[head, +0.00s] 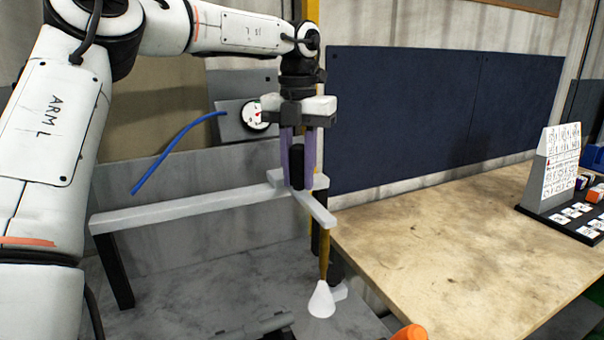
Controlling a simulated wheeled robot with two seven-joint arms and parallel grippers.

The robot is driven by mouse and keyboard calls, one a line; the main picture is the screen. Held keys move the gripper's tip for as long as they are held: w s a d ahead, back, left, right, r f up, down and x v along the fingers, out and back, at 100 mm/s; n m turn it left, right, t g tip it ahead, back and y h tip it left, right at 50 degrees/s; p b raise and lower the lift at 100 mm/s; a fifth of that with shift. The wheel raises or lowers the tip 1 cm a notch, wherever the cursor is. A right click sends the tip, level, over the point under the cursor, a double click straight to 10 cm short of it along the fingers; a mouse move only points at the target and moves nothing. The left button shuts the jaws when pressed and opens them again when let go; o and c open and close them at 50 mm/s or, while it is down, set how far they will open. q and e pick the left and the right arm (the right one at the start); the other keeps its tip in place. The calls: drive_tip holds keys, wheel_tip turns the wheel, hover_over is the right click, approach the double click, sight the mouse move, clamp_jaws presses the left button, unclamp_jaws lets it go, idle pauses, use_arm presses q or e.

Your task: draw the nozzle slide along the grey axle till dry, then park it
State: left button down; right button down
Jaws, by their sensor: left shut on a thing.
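My left gripper (298,184) points down with its purple fingers shut on the black handle (297,168) of the nozzle slide. The slide's light grey arm (316,210) juts forward from near the right end of a long pale rail (180,210). A brass-coloured tube (323,258) hangs from the arm's end, with a white cone (321,302) below it. A dark grey bar (262,331), perhaps the axle, is cut off by the bottom edge. I cannot tell whether its surface is wet. My right gripper is out of view.
A black post (115,270) holds the rail's left end. A blue hose (175,150) curves beside a dial gauge (256,114) behind. A wooden bench (430,250) stands right, with a card stand (552,170) on it. An orange-ended object (410,332) shows at the bottom edge.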

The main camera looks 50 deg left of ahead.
sight(299, 145)
use_arm(q)
drive_tip(key=shift+r, duration=0.1)
drive_tip(key=c, duration=1.5)
unclamp_jaws()
drive_tip(key=shift+o, duration=0.2)
wheel_tip(299, 145, up, 10)
drive_tip(key=shift+r, duration=0.1)
